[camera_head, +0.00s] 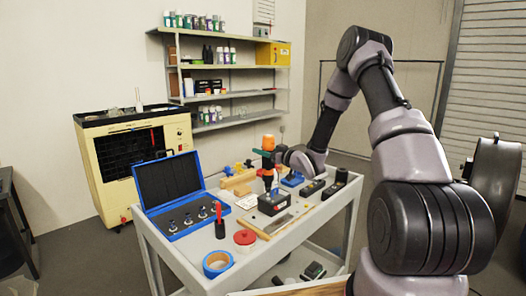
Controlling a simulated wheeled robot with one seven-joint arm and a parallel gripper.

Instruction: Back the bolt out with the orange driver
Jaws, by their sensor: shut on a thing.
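The orange driver (268,141) stands upright over the cart, its orange top end uppermost. My gripper (271,157) comes in from the right and is shut on the driver just below that top. Red and teal parts show beneath and beside the grip. A dark block with a pale front label (273,205) sits on the cart directly below the driver. The bolt cannot be made out at this size, and I cannot tell whether the driver's tip touches anything.
The grey cart (202,258) also carries an open blue case (178,229), a blue tape roll (217,264), a red round container (244,238) and a red-and-black tool (219,222). Black boxes (312,188) lie right of the block, near my arm. Shelves stand behind.

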